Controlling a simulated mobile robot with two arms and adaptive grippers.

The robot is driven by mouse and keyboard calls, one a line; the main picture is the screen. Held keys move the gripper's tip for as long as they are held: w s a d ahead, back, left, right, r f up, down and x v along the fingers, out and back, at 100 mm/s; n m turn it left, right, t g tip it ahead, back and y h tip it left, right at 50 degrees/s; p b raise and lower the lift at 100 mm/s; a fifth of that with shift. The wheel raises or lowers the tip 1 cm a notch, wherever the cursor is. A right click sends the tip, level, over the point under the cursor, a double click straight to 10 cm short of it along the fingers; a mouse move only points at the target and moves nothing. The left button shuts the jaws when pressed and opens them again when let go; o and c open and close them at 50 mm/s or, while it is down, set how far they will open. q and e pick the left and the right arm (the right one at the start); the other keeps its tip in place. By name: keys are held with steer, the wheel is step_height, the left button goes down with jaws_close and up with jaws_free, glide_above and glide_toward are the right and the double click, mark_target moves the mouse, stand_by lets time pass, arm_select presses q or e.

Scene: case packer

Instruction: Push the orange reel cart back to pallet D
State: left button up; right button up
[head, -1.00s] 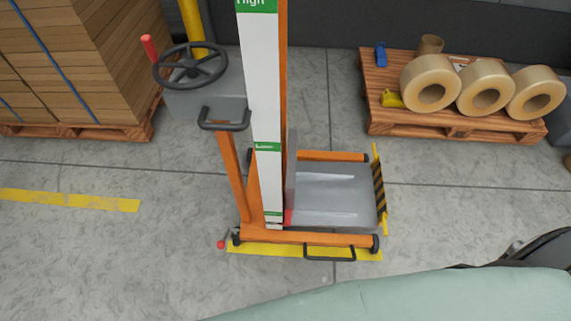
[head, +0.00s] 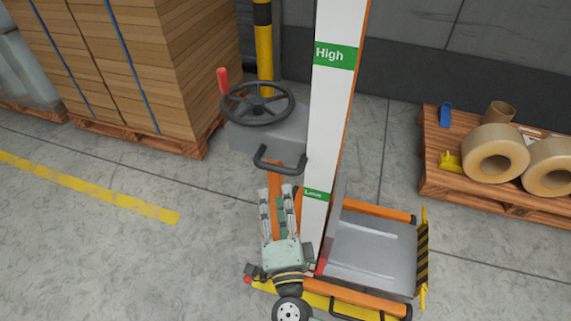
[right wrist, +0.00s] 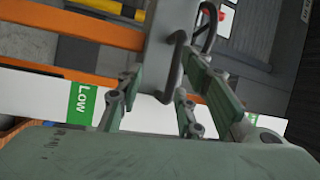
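The orange reel cart (head: 372,300) stands on the floor, with a tall white mast, a grey platform (head: 372,250), a handwheel (head: 258,104) and a dark push handle (head: 280,160). My right gripper (head: 276,189) is in front of the mast, its fingers pointing at the push handle just beyond. In the right wrist view the fingers (right wrist: 160,82) are apart, with the dark handle (right wrist: 172,72) showing ahead between them. I cannot tell that they touch it. My left gripper is out of view. No pallet in view shows a letter D.
A wooden pallet (head: 455,192) with tan tape rolls (head: 496,153) stands right of the cart. A pallet (head: 165,140) of stacked cardboard stands at the back left, beside a yellow post (head: 264,50). Yellow floor tape (head: 95,190) crosses open floor at left.

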mark_target(276, 172)
steer(key=w+r, duration=0.1)
steer(key=w, duration=0.1)
steer(key=w+r+m, duration=0.1)
steer(key=w, duration=0.1)
steer(key=w+a+r+m+h+p, duration=0.1)
steer(key=w+r, duration=0.1)
steer(key=w, duration=0.1)
steer(key=shift+w, duration=0.1)
steer(key=shift+c, duration=0.6)
jaws_close()
steer(key=shift+f, duration=0.1)
